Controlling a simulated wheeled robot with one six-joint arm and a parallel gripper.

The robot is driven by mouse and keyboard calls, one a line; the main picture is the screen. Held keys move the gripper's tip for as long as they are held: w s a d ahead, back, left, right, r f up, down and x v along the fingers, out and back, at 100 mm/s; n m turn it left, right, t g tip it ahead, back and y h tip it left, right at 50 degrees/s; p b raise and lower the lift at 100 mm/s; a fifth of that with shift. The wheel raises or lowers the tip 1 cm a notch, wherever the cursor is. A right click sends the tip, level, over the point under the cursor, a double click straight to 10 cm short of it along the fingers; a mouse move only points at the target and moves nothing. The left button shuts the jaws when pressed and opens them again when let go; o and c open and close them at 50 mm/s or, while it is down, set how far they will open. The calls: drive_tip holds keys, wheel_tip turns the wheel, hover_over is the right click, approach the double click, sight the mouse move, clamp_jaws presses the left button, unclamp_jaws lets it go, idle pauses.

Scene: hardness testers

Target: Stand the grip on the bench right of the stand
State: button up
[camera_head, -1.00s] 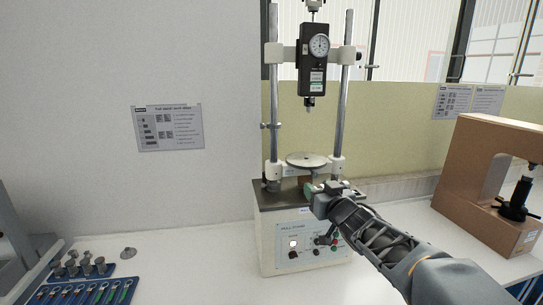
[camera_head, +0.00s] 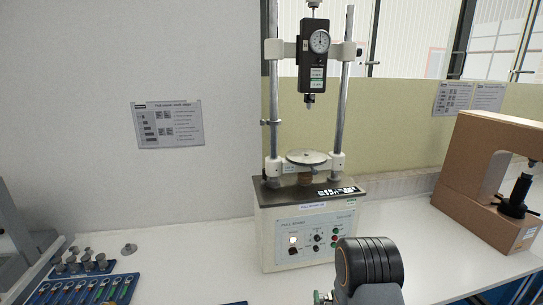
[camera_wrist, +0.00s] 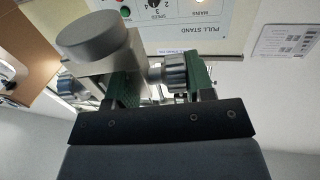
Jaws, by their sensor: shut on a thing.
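The stand (camera_head: 300,235) is a white box labelled as a pull stand, with knobs and buttons on its front, two posts and a round plate (camera_head: 306,157) on top. A black dial gauge (camera_head: 314,50) hangs between the posts. In the wrist view my gripper (camera_wrist: 160,82) has green-padded fingers shut on the grip (camera_wrist: 105,72), a grey metal piece with a round knob and a knurled screw. The stand's front panel (camera_wrist: 180,22) shows beyond it. In the head view my wrist covers most of the gripper, low in front of the stand; the grip cannot be made out there.
A brown C-shaped tester (camera_head: 490,180) stands on the right. The white bench (camera_head: 405,235) is clear between it and the stand.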

drive_tip(key=shift+s+a+f, duration=0.1)
drive_tip(key=shift+s+f, duration=0.1)
drive_tip(key=shift+f, duration=0.35)
drive_tip(key=shift+s+f, duration=0.2)
drive_tip(key=shift+f, duration=0.3)
idle(0.4)
